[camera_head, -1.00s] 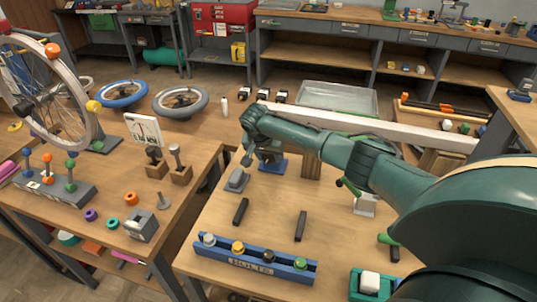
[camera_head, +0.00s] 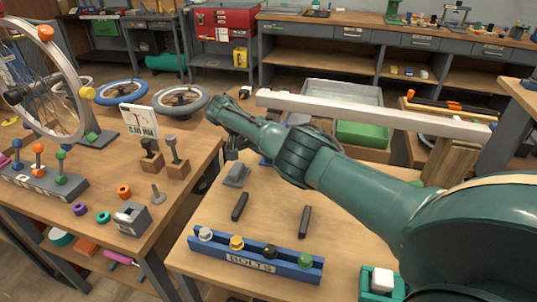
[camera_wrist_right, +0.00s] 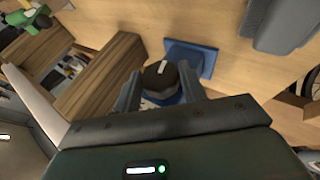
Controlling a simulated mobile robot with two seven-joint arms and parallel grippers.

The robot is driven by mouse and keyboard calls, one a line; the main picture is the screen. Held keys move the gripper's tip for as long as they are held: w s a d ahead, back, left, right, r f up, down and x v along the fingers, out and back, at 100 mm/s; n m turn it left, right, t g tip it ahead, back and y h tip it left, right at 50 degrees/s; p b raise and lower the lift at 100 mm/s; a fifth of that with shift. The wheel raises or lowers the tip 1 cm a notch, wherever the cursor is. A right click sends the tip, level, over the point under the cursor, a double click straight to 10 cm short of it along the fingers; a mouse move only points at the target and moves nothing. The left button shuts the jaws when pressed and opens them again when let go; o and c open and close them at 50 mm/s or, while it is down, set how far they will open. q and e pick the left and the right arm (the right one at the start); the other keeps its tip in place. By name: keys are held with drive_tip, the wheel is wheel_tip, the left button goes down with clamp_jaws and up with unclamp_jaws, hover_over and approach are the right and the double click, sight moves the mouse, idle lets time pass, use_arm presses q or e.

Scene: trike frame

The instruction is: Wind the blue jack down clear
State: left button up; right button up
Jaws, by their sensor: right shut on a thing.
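The blue jack is mostly hidden behind my right arm in the head view, where only a bit of its blue base (camera_head: 264,161) shows. In the right wrist view its blue square base (camera_wrist_right: 205,60) and dark round knob with a white mark (camera_wrist_right: 160,77) show. My right gripper (camera_wrist_right: 162,88) has its fingers on either side of this knob and is shut on it. In the head view the right gripper (camera_head: 232,152) is partly hidden by its own wrist. My left gripper is not in view.
A long pale beam (camera_head: 350,111) runs behind my right arm, by a wooden block (camera_head: 452,162). In the wrist view wooden blocks (camera_wrist_right: 100,75) stand close to the gripper. A grey wedge (camera_head: 236,175), two dark bars and a blue bolt rack (camera_head: 205,252) are on the table in front.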

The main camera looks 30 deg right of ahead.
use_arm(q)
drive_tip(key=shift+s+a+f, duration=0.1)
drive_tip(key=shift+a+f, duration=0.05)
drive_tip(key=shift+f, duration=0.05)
use_arm(e)
drive_tip(key=o, duration=1)
drive_tip(key=shift+c, duration=0.2)
use_arm(q)
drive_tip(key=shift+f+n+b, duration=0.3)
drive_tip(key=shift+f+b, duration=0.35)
drive_tip(key=shift+b, duration=0.45)
use_arm(e)
drive_tip(key=v, duration=1.3)
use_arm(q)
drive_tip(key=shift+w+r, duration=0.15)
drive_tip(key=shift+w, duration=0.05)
